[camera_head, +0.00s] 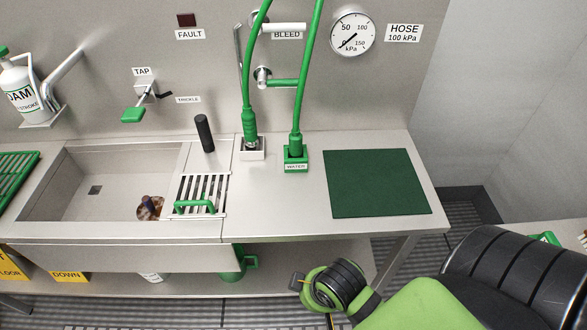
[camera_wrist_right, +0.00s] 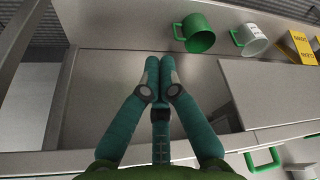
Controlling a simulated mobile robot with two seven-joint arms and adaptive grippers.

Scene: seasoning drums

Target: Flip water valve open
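A green hose plug sits in a green socket block labelled WATER (camera_head: 296,166) on the steel counter. A horizontal green lever (camera_head: 285,83) is on a wall pipe fitting (camera_head: 262,76) below the BLEED label. A second green hose ends in a plug (camera_head: 250,127) at a pale block. My left gripper is not in view.
A sink (camera_head: 60,205) with a green-handled grate (camera_head: 200,207) is at left. A green TAP lever (camera_head: 134,115) is above it. A dark green mat (camera_head: 376,182) covers the counter's right.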

